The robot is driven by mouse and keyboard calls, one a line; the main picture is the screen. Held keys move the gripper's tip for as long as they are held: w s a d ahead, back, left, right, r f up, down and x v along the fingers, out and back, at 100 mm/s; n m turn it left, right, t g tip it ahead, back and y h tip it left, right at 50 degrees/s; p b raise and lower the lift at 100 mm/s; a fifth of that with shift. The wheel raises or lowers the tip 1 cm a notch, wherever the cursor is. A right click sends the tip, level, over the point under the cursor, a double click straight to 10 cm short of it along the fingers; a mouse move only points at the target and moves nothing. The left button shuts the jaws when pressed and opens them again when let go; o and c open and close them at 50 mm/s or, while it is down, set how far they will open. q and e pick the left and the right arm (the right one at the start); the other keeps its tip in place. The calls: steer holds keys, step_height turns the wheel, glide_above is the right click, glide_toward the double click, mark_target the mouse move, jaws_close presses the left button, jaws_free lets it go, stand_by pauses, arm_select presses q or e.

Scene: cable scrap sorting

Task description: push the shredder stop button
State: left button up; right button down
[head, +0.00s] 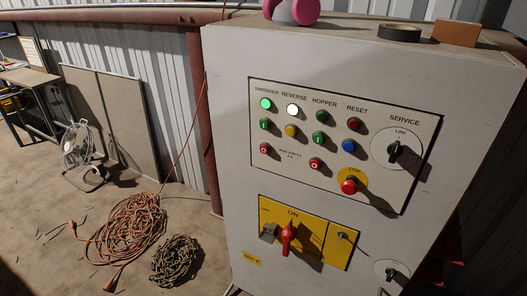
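A grey control cabinet (228,75) with a white button panel (385,112) stands at the right. In the column under the SHREDDER label are a brightly lit green lamp (266,104), a green button (264,124) and, at the bottom, a red shredder stop button (264,149) marked O. A second red O button (315,164) sits in the HOPPER column. A large red mushroom button (349,187) on a yellow disc is lower right. Neither gripper is in view.
Below the panel is a yellow plate with a red rotary switch (287,236) marked ON. Purple-and-pink earmuffs (291,11), a dark tape roll (399,32) and a brown block (455,32) lie on top. Orange cable (125,228) and a chain (176,262) lie on the floor left.

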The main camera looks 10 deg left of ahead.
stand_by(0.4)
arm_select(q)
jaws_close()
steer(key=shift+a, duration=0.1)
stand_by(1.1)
